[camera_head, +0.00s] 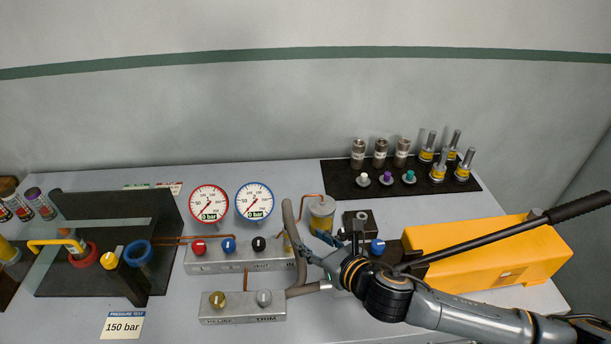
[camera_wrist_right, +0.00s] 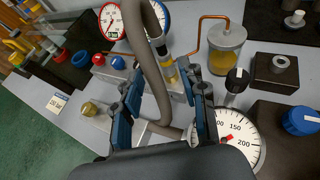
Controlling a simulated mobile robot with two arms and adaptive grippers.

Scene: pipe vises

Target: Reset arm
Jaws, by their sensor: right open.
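My right gripper (camera_head: 332,245) reaches in from the right in the head view, over the bench near the grey hose. It is open. In the right wrist view its two blue-padded fingers (camera_wrist_right: 163,98) stand apart. The grey hose (camera_wrist_right: 152,75) shows between and beyond them; I cannot tell whether it touches them. Nothing is seen gripped. My left gripper is not in view.
A valve block (camera_head: 240,262) with coloured knobs and two gauges (camera_head: 208,202) stands left of the gripper. A black mat (camera_head: 340,178) holds several fittings. A dark test stand (camera_head: 95,215) is far left.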

